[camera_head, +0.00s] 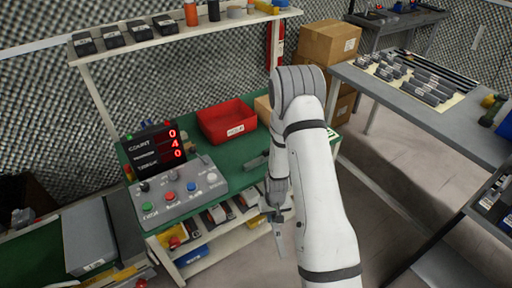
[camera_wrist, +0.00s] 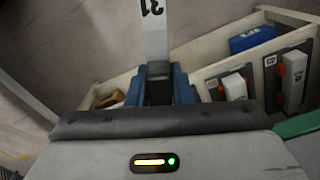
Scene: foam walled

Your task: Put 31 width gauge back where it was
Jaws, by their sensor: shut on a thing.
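The 31 width gauge (camera_wrist: 155,30) is a flat pale strip with "31" printed in black. It stands out from between the blue fingertips of my gripper (camera_wrist: 158,88) in the wrist view. My gripper is shut on its near end. In the head view my gripper (camera_head: 272,213) is low by the front right of the green workbench, and the gauge (camera_head: 279,240) hangs below it over the floor. Under the bench is a cream shelf (camera_head: 215,257) with other gauges (camera_head: 217,214). In the wrist view, gauges with orange parts (camera_wrist: 292,78) stand beside grey labelled plates.
A blue item (camera_wrist: 252,38) lies in the shelf's far part. On the green bench (camera_head: 205,168) are a button panel (camera_head: 180,195), a red count display (camera_head: 155,150) and a red bin (camera_head: 228,122). A grey table (camera_head: 400,97) stands at right. The floor between is clear.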

